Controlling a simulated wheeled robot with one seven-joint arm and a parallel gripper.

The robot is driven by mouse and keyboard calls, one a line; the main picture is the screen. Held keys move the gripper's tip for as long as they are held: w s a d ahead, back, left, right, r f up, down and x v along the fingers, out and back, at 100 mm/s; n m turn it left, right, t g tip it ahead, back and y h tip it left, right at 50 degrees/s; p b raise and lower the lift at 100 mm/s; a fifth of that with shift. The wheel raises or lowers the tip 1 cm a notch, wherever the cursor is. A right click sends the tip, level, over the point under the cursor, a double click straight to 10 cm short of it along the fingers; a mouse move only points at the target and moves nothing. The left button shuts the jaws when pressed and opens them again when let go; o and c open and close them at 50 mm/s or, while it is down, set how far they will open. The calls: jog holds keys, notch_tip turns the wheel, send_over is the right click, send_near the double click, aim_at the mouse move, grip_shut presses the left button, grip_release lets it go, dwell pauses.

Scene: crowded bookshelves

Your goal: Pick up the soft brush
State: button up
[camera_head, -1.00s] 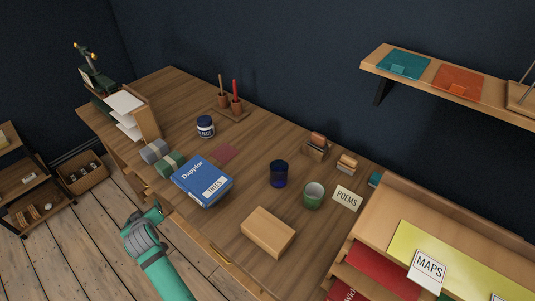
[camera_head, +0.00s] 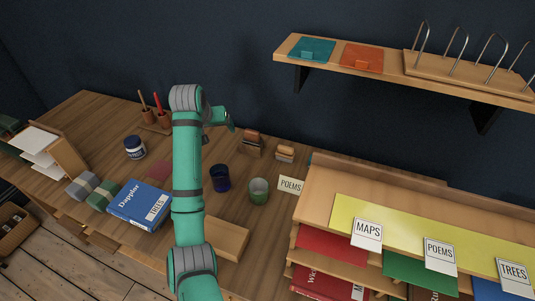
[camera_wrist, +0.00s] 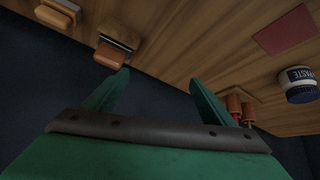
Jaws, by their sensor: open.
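Two small block-shaped, brush-like things stand at the back of the desk. One has a reddish-brown top (camera_head: 251,138) over a dark band; the other (camera_head: 285,152) is paler. I cannot tell for sure which is the soft brush. In the wrist view the reddish-brown one (camera_wrist: 109,53) lies just beyond the left fingertip, and the paler one (camera_wrist: 56,14) is at the upper left corner. My gripper (camera_head: 226,117) is raised near the desk's back edge, left of both. In the wrist view my gripper (camera_wrist: 158,80) is open and empty, touching neither.
Pots with sticks (camera_head: 160,114), a paste jar (camera_head: 134,147), a blue book (camera_head: 138,204), a blue cup (camera_head: 220,178), a green cup (camera_head: 259,190) and a cardboard box (camera_head: 228,238) stand on the desk. A wall shelf (camera_head: 390,75) is at upper right; a labelled rack (camera_head: 325,190) stands right.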

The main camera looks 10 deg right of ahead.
jog(key=s+d+f+m+g, duration=0.1)
jog(key=s+d+m+g, duration=0.2)
jog(key=d, duration=1.1)
jog(key=m, duration=0.2)
send_near(285, 149)
notch_tip(285, 149, down, 2)
jog(key=x, duration=0.5)
jog(key=shift+w+d+r, duration=0.15)
jog(key=shift+w+d, duration=0.05)
jog(key=shift+w, duration=0.1)
jog(key=shift+x, duration=3)
jog(key=c, duration=1.2)
